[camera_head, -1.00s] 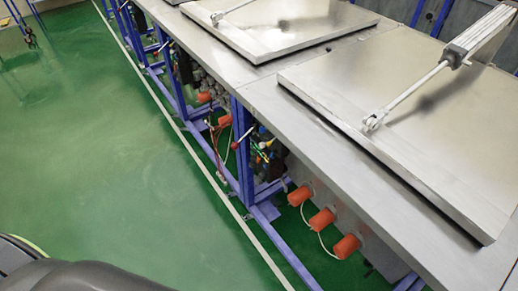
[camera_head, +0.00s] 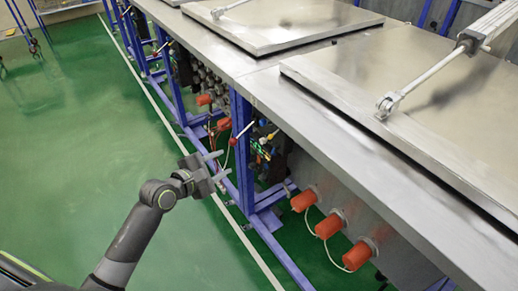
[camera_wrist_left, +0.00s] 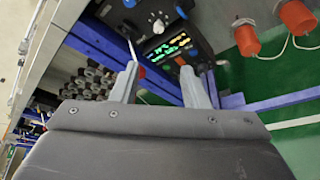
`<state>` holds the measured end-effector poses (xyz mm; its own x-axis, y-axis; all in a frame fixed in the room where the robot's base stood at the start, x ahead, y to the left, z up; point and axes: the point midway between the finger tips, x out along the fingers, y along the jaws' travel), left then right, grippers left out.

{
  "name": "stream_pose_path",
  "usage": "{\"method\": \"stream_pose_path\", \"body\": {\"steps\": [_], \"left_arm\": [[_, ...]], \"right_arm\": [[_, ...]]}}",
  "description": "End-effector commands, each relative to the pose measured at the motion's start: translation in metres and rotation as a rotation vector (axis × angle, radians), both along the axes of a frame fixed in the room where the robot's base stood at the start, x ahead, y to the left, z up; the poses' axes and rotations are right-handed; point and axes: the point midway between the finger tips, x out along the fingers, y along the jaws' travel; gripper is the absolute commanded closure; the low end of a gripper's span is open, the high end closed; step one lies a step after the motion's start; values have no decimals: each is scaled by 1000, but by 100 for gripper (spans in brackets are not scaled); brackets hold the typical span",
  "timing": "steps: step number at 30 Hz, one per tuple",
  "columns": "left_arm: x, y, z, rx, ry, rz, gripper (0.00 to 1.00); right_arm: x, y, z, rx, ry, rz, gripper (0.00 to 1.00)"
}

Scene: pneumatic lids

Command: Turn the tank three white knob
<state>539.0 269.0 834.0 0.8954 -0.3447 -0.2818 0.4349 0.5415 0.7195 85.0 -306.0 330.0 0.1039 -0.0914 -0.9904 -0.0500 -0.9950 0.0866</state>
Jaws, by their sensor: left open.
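My left gripper (camera_head: 224,163) reaches in from the lower left, open and empty, in front of a blue frame post. In the left wrist view its two fingers (camera_wrist_left: 160,68) stand apart, pointing at a dark control box (camera_wrist_left: 168,46) with a lit green and yellow display. This box also shows in the head view (camera_head: 262,149) under the table edge. A thin white rod with a red end (camera_head: 242,133) sticks out near it. Small white and yellow parts (camera_head: 271,137) sit there, too small to tell which is the white knob. My right gripper is not in view.
Steel tables with flat lids (camera_head: 420,110) and a pneumatic cylinder (camera_head: 488,30) fill the right side. Orange-red capped fittings (camera_head: 329,226) with white cables stick out below. Blue frame posts (camera_head: 242,150) stand beside the gripper.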

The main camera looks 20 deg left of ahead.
Motion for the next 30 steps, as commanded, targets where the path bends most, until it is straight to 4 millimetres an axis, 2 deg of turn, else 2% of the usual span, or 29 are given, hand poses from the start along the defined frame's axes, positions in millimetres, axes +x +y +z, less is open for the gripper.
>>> {"method": "stream_pose_path", "body": {"steps": [3, 8, 15, 21, 30], "left_arm": [[3, -5, 6, -30, -3, -5, 59], [22, -12, 0, -32, -4, -4, 59], [67, -30, -15, -30, -4, -4, 59], [103, -44, -25, -28, -4, -4, 59], [143, -60, -38, -26, -2, -4, 59]], "right_arm": [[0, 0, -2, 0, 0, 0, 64], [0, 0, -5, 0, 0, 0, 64], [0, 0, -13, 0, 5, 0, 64], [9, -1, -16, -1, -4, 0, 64], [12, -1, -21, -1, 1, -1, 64]]}}
